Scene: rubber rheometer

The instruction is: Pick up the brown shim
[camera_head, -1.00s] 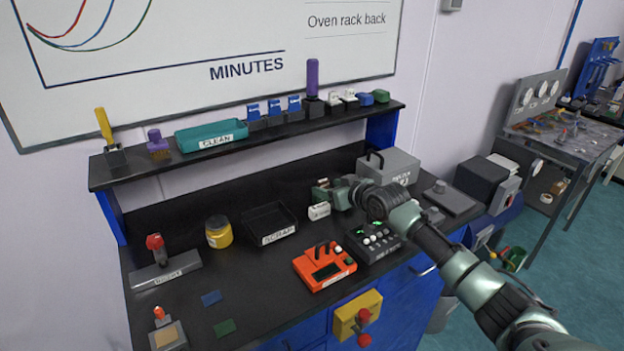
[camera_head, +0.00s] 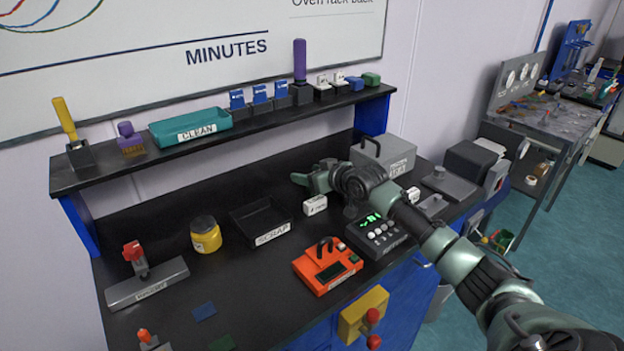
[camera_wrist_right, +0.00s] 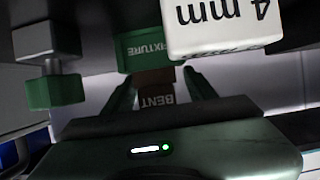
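The brown shim (camera_wrist_right: 157,90) shows in the right wrist view, marked "BENT", just in front of a green block marked "FIXTURE" (camera_wrist_right: 145,50). My right gripper (camera_wrist_right: 160,78) has its two fingers apart, one on each side of the shim. I see gaps between the fingers and the shim, and cannot tell whether either finger touches it. In the head view my right gripper (camera_head: 308,180) is over the back of the bench, left of the grey lidded box. The shim cannot be made out there. My left gripper is not in view.
A white "4 mm" block (camera_wrist_right: 215,28) is close by in the wrist view; a white block (camera_head: 315,205) stands near the gripper in the head view. A black scrap tray (camera_head: 240,216), an orange device (camera_head: 318,283) and a grey box (camera_head: 398,158) surround this area.

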